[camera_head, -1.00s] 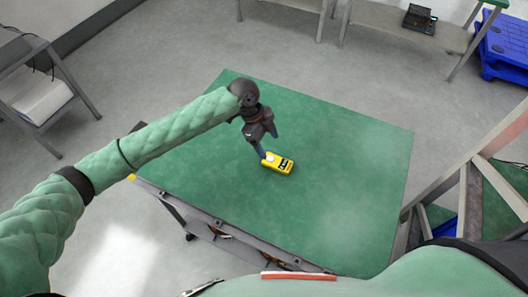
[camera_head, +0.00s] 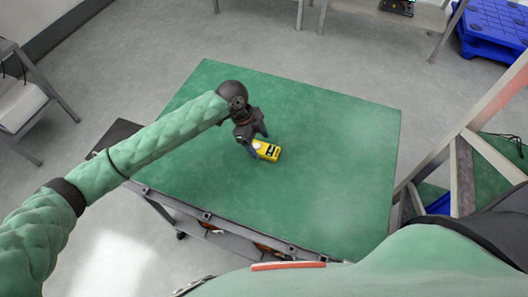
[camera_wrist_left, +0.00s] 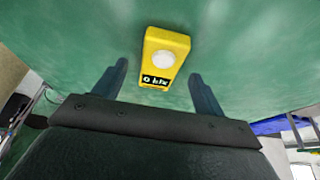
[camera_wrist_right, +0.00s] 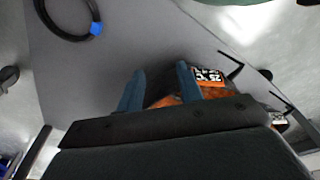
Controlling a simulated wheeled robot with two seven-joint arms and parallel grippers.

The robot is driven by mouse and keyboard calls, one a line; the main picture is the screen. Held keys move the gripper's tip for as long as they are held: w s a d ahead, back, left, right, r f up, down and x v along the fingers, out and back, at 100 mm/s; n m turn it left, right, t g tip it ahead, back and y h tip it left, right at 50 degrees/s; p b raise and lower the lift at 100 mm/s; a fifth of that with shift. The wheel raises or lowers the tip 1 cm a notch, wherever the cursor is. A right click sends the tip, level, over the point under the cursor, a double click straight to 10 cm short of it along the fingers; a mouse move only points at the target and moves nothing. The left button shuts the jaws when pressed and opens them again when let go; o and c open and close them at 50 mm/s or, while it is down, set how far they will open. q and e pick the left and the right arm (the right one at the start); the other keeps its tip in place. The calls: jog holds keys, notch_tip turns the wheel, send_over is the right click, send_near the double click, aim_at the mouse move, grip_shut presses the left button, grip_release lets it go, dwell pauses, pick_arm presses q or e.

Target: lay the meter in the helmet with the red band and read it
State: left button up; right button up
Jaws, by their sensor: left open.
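The meter (camera_head: 267,151) is a small yellow box with a white dome and a dark display. It lies on the green table top (camera_head: 330,150). In the left wrist view the meter (camera_wrist_left: 164,58) sits between and just beyond the fingers; the display seems to read "0 klx". My left gripper (camera_head: 259,144) is open, pointing down at the meter's dome end, with no clear grip on it. My right gripper (camera_wrist_right: 162,68) is outside the head view; its fingers stand apart, and I cannot tell whether it holds anything. No helmet with a red band shows.
In the right wrist view, orange things with a printed label (camera_wrist_right: 208,76) lie by the fingers, and a black cable loop (camera_wrist_right: 70,36) lies on a grey surface. Blue pallets (camera_head: 490,30) stand at the back right. A metal frame (camera_head: 460,175) stands right of the table, whose top is otherwise clear.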

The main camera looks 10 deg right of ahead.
pick_arm(q)
jog(key=shift+b+x, duration=0.5)
jog(key=shift+x, duration=0.5)
pick_arm(e)
jog(key=shift+w+a+r, duration=0.1)
jog(key=shift+a+r, duration=0.1)
jog(key=shift+r, duration=0.7)
jog(key=shift+w+a+r, duration=0.1)
jog(key=shift+a+r, duration=0.1)
jog(key=shift+r, duration=0.7)
pick_arm(q)
jog(key=c, duration=1.2)
